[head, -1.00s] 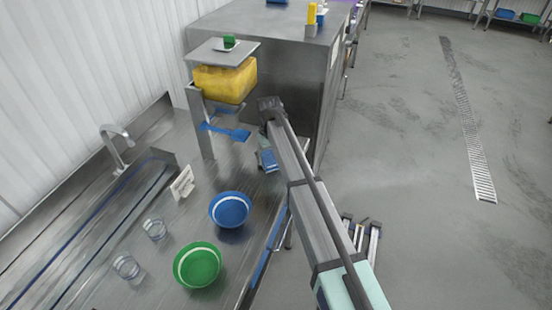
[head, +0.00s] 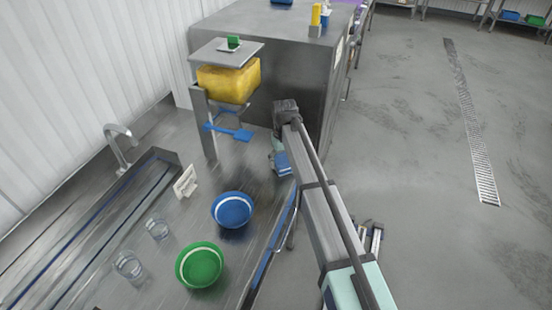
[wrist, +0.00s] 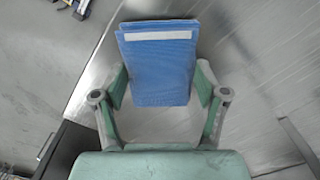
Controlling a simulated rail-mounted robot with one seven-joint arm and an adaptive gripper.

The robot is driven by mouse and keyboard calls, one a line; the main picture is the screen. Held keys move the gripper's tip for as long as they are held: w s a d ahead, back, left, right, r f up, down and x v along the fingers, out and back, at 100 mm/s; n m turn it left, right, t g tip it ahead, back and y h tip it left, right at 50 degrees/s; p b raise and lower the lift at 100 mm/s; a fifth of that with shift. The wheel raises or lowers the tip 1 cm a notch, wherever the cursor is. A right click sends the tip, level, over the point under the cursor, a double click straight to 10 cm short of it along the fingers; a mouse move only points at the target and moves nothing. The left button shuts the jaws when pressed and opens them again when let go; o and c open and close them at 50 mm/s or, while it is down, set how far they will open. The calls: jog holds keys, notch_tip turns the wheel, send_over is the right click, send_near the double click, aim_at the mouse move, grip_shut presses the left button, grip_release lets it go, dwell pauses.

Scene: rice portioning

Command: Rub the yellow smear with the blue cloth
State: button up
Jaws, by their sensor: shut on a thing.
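The blue cloth (wrist: 160,72) is a folded pad with a white stripe near its far edge. In the wrist view my gripper (wrist: 160,88) has its two fingers on either side of the cloth and is shut on it. In the head view the cloth (head: 283,164) shows small below my arm's end, by the right edge of the metal counter, right of the dispenser. My gripper is partly hidden there by my arm. I cannot make out the yellow smear in either view.
A dispenser with a yellow hopper (head: 229,81) and blue lever (head: 230,132) stands left of my gripper. A blue bowl (head: 232,210), green bowl (head: 199,265), two clear cups and a white sign (head: 186,181) stand on the counter (head: 165,205). A metal cabinet (head: 285,50) stands behind.

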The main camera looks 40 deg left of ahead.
jog(key=shift+w+d, duration=0.2)
jog(key=shift+d, duration=0.7)
jog(key=shift+w+r, duration=0.1)
jog(key=shift+r, duration=0.2)
jog(key=shift+r+p, duration=1.75)
jog(key=shift+r, duration=2.05)
